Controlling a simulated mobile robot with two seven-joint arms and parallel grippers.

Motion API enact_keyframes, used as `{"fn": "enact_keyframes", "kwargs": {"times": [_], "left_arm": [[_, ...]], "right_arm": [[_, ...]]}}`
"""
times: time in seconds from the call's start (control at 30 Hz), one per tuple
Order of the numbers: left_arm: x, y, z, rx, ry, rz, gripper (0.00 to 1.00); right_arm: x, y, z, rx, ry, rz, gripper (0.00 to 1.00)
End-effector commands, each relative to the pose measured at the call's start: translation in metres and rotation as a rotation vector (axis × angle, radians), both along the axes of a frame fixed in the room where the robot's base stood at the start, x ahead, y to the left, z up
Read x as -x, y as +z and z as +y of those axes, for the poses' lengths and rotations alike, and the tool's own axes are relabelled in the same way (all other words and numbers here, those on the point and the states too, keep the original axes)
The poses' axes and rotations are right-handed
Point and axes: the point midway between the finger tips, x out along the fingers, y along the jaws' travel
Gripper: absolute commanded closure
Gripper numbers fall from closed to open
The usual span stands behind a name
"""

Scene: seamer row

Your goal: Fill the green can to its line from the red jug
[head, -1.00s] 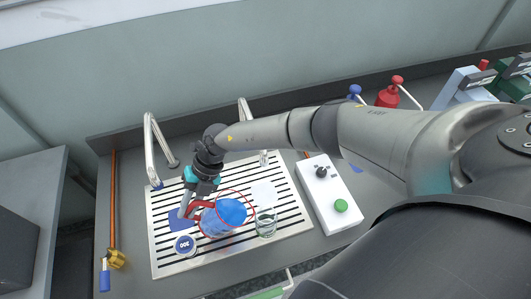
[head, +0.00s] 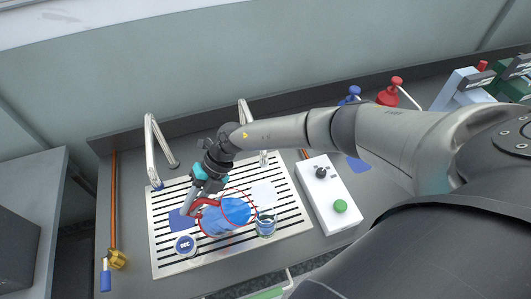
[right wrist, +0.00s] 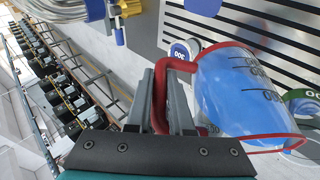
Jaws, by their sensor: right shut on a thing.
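The red jug (head: 228,216) is clear with a red rim and handle and holds blue liquid. It is tilted to the right over the drip grate, its rim towards the green can (head: 265,227). The can stands on the grate just right of the jug and has blue in it; its line cannot be read. In the right wrist view the green can (right wrist: 302,100) shows a green band at the right edge, partly behind the jug (right wrist: 235,95). My right gripper (right wrist: 168,100) is shut on the jug's red handle. My left gripper is not in view.
A blue-labelled container (head: 186,245) stands on the striped grate (head: 165,265), left of the jug. A white control box (head: 330,195) with a green button is to the right. Two curved metal spouts (head: 152,150) rise behind. Red (head: 389,93) and blue pump bottles stand farther right.

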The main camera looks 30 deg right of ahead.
Motion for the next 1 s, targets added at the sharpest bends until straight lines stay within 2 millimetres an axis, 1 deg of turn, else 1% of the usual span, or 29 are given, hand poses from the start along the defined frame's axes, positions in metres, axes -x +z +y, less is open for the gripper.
{"fn": "enact_keyframes", "kwargs": {"times": [1.0], "left_arm": [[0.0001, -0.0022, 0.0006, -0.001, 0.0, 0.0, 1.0]], "right_arm": [[0.0016, 0.0106, -0.0048, -0.056, -0.002, -0.027, 1.0]]}}
